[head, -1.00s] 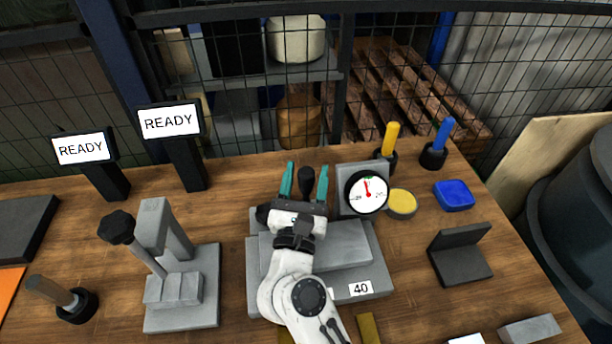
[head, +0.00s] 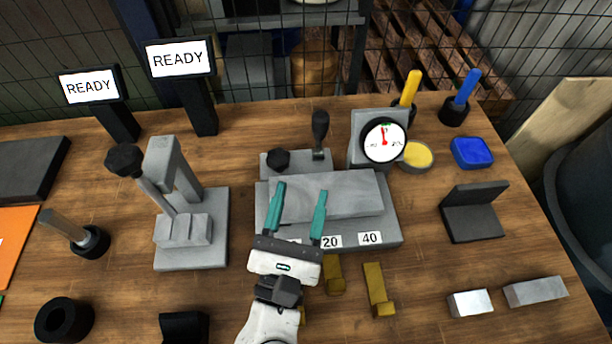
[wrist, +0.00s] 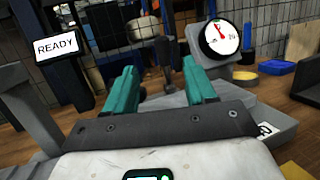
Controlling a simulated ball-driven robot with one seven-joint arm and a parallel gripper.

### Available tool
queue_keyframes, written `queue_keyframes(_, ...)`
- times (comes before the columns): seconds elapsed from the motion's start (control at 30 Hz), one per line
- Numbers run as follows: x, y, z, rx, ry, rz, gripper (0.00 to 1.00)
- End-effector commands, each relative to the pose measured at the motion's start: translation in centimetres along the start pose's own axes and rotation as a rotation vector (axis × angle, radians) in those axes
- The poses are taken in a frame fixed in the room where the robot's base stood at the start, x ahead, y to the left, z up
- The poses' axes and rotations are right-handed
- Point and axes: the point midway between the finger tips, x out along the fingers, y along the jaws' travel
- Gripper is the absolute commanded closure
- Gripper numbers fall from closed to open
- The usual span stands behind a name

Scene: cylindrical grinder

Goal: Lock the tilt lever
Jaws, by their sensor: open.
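The tilt lever (head: 320,130) is a dark upright handle with a rounded grip at the back of the grey tilting fixture (head: 340,195), left of the dial gauge (head: 384,140). A black knob (head: 278,159) sits left of the lever. My gripper (head: 299,208) has teal fingers, spread apart and empty, above the front part of the fixture. It is in front of the lever and apart from it. In the wrist view the lever (wrist: 167,62) stands between the fingers (wrist: 161,85), farther back. The lever's base is partly hidden there.
A grey press with a black-knobbed handle (head: 162,240) stands left of the fixture. Two READY displays (head: 178,59) stand behind. Brass pieces (head: 377,288) lie in front. A black angle bracket (head: 473,220) and blue box (head: 471,152) are at right.

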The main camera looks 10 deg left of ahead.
Motion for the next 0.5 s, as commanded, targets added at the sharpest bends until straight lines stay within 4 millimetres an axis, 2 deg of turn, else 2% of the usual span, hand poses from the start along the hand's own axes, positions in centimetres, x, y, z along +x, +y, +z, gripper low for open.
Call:
queue_keyframes(0.1, -0.88, 0.01, 0.17, 0.001, 0.001, 0.001, 0.45)
queue_keyframes(0.4, -1.09, 0.0, 0.3, 0.0, 0.0, 0.0, 0.45)
queue_keyframes(0.5, -1.08, 0.0, 0.29, 0.0, 0.0, 0.0, 0.52)
